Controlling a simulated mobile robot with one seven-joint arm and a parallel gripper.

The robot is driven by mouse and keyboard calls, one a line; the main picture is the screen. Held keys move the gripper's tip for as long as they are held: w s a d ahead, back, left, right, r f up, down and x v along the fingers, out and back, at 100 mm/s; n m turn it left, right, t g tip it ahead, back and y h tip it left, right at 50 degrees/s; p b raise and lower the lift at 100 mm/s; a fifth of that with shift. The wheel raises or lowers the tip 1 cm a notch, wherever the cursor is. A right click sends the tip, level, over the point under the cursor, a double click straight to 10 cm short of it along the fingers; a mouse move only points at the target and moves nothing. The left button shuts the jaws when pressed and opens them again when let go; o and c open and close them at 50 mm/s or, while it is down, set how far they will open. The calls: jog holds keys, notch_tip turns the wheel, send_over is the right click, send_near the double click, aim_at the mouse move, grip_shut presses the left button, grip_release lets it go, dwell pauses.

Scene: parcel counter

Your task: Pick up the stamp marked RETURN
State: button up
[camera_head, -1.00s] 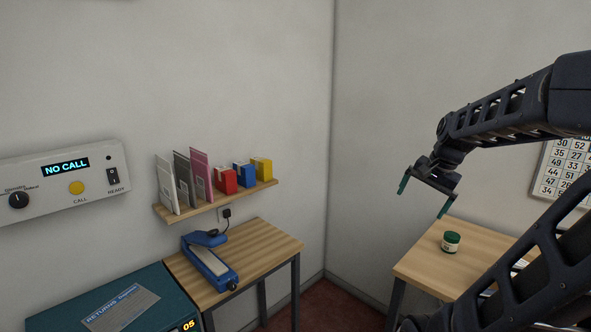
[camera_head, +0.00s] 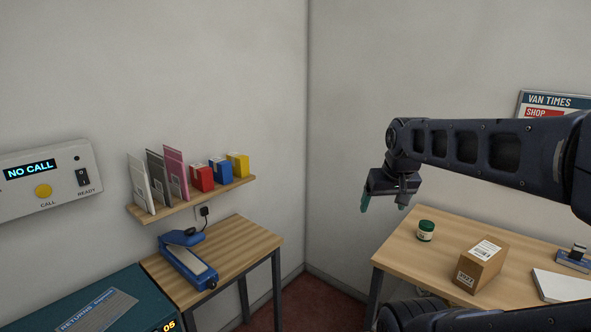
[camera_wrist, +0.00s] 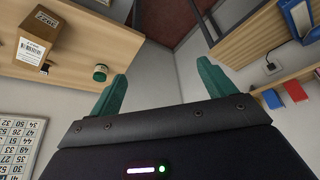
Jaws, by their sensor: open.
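A small dark stamp-like thing (camera_head: 578,251) stands by a blue pad or box (camera_head: 570,262) on the right-hand wooden table (camera_head: 408,249). It is near the right edge of the head view, and I cannot read any marking on it. No word RETURN on a stamp is legible in either view. My gripper (camera_head: 383,204) hangs in the air above the left end of that table, well to the left of the stamp-like thing. In the wrist view my gripper (camera_wrist: 161,70) shows two teal fingers wide apart with nothing between them.
A green jar (camera_head: 425,231) and a cardboard box (camera_head: 481,264) stand on the right table, with white paper (camera_head: 562,286) at its front right. The left table holds a blue device (camera_head: 188,262) below a shelf (camera_head: 190,201). Floor (camera_head: 318,296) shows between the tables.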

jog(key=w+d+f+m+g, duration=0.1)
jog(key=w+d+m, duration=0.2)
jog(key=w+d, duration=0.75)
jog(key=w+d+f+m+g, duration=0.25)
jog(key=w+d, duration=0.55)
jog(key=d, duration=0.6)
jog(key=d+f+m, duration=0.2)
jog(key=d+f, duration=0.3)
jog(key=d, duration=0.5)
jog(key=s+d+f+m, duration=0.1)
jog(key=d+f, duration=0.5)
jog(key=d, duration=0.4)
jog(key=s+d+f+m+g, duration=0.1)
jog(key=d+f, duration=0.4)
jog(key=d, duration=0.5)
jog(key=shift+s+f+m, duration=0.25)
jog(key=shift+f+m, duration=0.05)
jog(key=shift+m, duration=0.55)
jog(key=shift+s+d+f, duration=0.1)
jog(key=shift+d+f, duration=0.1)
jog(key=shift+f, duration=0.35)
jog(key=f, duration=0.9)
jog(key=shift+w+a+f, duration=0.1)
jog(key=shift+w+f, duration=0.1)
jog(key=shift+f, duration=0.2)
jog(key=c, duration=1.1)
jog(key=shift+o, duration=0.2)
jog(key=shift+r, duration=0.1)
